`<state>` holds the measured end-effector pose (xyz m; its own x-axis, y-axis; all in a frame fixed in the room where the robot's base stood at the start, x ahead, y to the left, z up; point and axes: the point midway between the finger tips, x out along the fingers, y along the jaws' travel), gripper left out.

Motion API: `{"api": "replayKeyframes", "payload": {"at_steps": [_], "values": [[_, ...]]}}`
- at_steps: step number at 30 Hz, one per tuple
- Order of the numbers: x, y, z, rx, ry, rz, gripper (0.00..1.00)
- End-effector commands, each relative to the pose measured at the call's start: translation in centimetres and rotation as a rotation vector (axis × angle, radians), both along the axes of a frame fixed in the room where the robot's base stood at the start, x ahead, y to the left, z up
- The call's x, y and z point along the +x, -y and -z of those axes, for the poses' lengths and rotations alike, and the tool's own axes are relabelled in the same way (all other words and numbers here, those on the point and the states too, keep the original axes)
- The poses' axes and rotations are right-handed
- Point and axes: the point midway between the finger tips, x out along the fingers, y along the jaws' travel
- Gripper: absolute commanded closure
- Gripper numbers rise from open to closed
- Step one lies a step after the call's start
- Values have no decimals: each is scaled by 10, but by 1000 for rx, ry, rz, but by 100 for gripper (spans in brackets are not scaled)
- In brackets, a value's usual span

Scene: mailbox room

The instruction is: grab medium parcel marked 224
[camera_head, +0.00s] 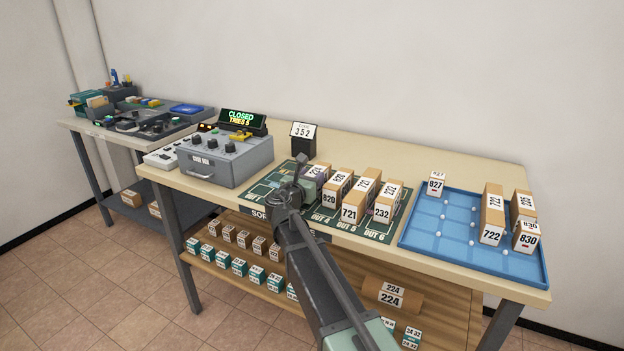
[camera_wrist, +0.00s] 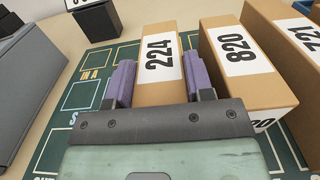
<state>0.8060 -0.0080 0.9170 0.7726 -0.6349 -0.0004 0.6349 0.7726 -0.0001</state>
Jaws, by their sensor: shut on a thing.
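A brown parcel marked 224 (camera_wrist: 157,93) stands on the green sorting mat (camera_wrist: 92,95) in the wrist view. The purple fingers of my gripper (camera_wrist: 158,78) are on either side of it, shut on it. In the head view my gripper (camera_head: 312,184) is over the left part of the mat, and my arm hides most of this parcel. I cannot tell whether the parcel is lifted off the mat. Another brown parcel with 224 labels (camera_head: 391,297) lies on the wooden lower shelf.
Parcel 820 (camera_wrist: 240,70) stands close on the right, with 721 (camera_head: 349,213) and 232 (camera_head: 383,213) beyond. A blue tray (camera_head: 425,238) holds 827, 722 and 830. A grey control box (camera_head: 226,160) and a 352 sign (camera_head: 303,138) stand left and behind.

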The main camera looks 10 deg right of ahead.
Motion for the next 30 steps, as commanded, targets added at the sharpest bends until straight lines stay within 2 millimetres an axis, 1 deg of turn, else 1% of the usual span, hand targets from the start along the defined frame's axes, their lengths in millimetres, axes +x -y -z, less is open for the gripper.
{"api": "replayKeyframes", "payload": {"at_steps": [1,5,8,11,14,15,18,21,25,30], "values": [[0,0,-8,0,0,0,83],[0,0,-27,0,0,0,83],[0,0,-50,0,0,0,83],[0,0,-80,0,0,0,83],[0,0,-116,0,0,0,83],[0,0,-131,0,0,0,83],[0,0,-164,0,0,0,83],[0,0,-186,0,0,0,83],[0,0,-198,0,0,0,83],[0,2,-197,0,0,2,83]]}}
